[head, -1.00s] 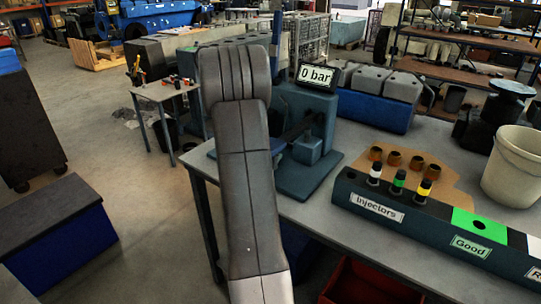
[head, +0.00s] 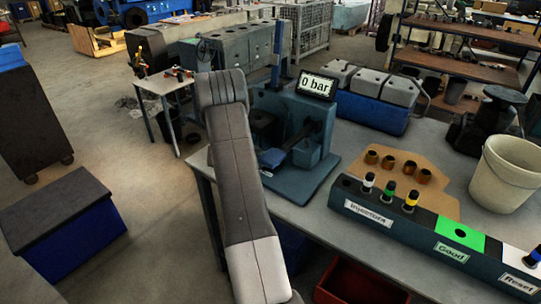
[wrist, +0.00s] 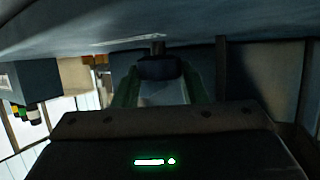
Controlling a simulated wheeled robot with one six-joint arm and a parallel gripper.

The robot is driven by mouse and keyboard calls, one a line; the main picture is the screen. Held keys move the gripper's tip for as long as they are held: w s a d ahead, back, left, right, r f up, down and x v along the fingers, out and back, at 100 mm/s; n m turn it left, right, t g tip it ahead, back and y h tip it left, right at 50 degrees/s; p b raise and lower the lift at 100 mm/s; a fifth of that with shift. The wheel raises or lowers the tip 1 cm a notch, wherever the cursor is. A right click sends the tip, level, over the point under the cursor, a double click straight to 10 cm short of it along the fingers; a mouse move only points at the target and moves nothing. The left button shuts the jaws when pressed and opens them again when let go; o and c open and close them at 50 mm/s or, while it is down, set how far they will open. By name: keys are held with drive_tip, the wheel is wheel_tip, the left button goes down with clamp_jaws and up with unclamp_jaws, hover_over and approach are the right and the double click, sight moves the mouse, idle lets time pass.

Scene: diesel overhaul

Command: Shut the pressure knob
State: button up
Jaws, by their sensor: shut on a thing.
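The pressure knob (wrist: 160,68) is a small dark block on a short stem, under a large blue-grey surface in the wrist view. My gripper (wrist: 159,76) has one greenish finger on each side of it and is shut on it. In the head view the blue-grey tester (head: 303,176) stands on the bench, and its display (head: 315,85) reads 0 bar. My arm covers part of the tester's left side there, and I cannot make out the knob or my fingers in that view.
The bench (head: 310,204) also holds an injector rack (head: 400,225) with several injectors, brown rings on a cardboard sheet (head: 430,190) and a pale bucket (head: 505,172). A red bin (head: 355,285) is below. Open floor lies to the left.

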drive_tip(key=shift+w+m+g+h, duration=0.1)
drive_tip(key=shift+m+g+h, duration=0.3)
drive_tip(key=shift+m+g, duration=0.4)
drive_tip(key=o, duration=1)
